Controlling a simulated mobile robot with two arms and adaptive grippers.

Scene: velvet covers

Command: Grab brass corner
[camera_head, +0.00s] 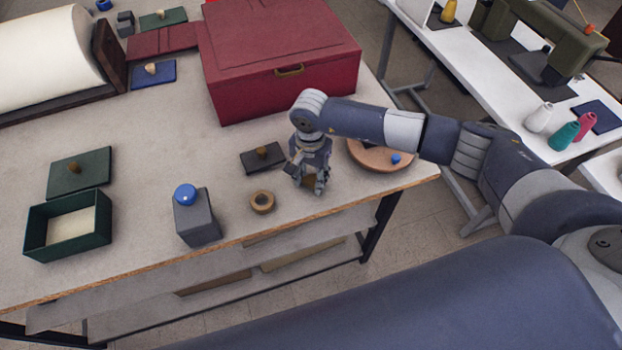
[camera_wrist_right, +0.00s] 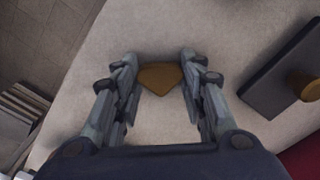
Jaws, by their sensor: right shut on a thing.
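The brass corner (camera_wrist_right: 160,78) is a small, flat, brownish-gold piece with a pointed edge. In the right wrist view it sits between the fingertips of my right gripper (camera_wrist_right: 158,82), over the pale table top. My right gripper (camera_head: 316,186) is shut on it, pointing down close to the table's front right edge. In the head view the fingers mostly hide the brass corner. I cannot tell whether it still touches the table. My left gripper is not in view.
A dark plate with a brass knob (camera_head: 262,157) and a tan ring (camera_head: 262,202) lie left of the gripper. A round wooden tray (camera_head: 377,158) is to its right. A large red box (camera_head: 280,60) stands behind. A grey block (camera_head: 197,222) and green box (camera_head: 68,225) stand further left.

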